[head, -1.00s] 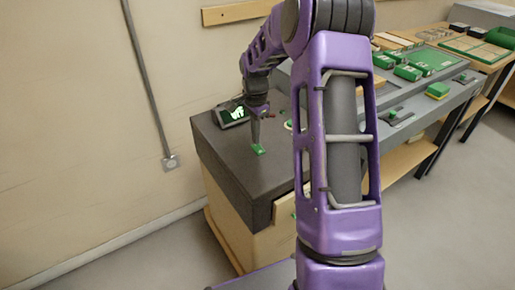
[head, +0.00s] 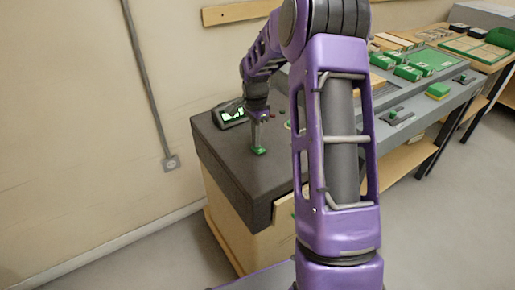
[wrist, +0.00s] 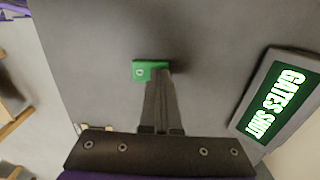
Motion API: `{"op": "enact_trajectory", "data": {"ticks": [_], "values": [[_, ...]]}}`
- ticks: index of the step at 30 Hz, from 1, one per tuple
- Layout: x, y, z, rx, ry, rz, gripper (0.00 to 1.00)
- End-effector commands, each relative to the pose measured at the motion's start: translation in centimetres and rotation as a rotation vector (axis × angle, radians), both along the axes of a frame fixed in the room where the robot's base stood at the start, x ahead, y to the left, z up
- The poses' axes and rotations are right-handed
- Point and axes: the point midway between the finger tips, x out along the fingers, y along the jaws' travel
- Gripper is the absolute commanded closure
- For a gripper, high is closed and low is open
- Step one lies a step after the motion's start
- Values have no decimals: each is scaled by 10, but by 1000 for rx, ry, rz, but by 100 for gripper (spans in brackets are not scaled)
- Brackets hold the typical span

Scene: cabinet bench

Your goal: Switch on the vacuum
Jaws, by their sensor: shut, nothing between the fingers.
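A small green switch-like part (head: 259,151) lies on the dark top of the cabinet bench, and it shows in the wrist view (wrist: 143,70) with a pale round mark. My gripper (head: 256,146) points down at it, with the fingers together and nothing between them. In the wrist view the fingertips (wrist: 157,76) overlap the green part's near right side and hide some of it. I cannot tell whether they touch it. A display (head: 230,115) stands behind and left of the gripper; in the wrist view it (wrist: 277,101) reads "GATES SHUT" in lit letters.
The dark bench top (head: 225,150) is mostly clear around the green part. Small red parts (head: 271,114) sit behind the gripper. A grey bench (head: 425,105) with green blocks and trays extends to the right. The wall stands close behind.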

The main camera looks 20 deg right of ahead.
Motion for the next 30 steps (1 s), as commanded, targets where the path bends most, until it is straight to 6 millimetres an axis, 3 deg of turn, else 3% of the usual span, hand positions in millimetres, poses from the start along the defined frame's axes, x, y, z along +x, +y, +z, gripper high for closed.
{"op": "enact_trajectory", "data": {"ticks": [30], "values": [[0,0,71,0,2,0,100]]}}
